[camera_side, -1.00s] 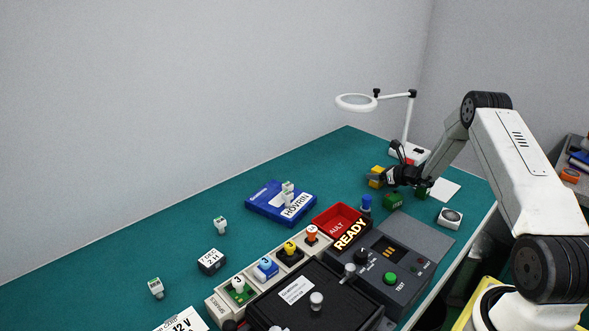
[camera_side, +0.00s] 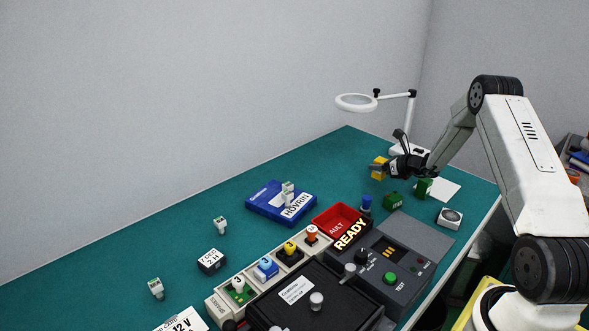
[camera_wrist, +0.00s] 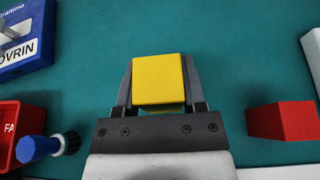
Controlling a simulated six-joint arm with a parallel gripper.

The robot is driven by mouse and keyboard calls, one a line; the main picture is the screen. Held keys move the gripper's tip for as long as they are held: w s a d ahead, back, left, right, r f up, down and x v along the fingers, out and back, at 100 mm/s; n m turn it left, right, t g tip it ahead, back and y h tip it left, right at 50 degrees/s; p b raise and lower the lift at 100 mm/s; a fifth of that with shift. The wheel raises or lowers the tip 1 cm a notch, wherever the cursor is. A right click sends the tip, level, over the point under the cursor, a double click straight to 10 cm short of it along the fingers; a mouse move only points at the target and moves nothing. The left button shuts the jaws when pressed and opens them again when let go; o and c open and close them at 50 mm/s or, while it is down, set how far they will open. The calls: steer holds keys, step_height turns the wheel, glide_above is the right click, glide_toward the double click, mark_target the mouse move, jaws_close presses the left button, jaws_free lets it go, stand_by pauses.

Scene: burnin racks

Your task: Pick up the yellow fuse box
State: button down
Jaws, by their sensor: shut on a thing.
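The yellow fuse box (camera_side: 379,168) is a small yellow block at the back right of the bench in the side view. In the wrist view the yellow fuse box (camera_wrist: 158,79) sits between the two grey fingers of my gripper (camera_wrist: 157,84), one finger on each side. My gripper (camera_side: 384,167) is shut on it and holds it above the teal mat, though the exact height is hard to tell. The fuse box hides the mat directly beneath it.
A blue box (camera_side: 262,199) lies to the left. A magnifier lamp (camera_side: 408,120) stands behind my gripper. A red block (camera_wrist: 283,121) shows in the wrist view.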

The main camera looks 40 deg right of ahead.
steer(key=s+a+r, duration=0.6)
steer(key=s+r, duration=0.3)
steer(key=s, duration=0.2)
steer(key=shift+s+a, duration=0.15)
steer(key=shift+a, duration=0.25)
stand_by(0.4)
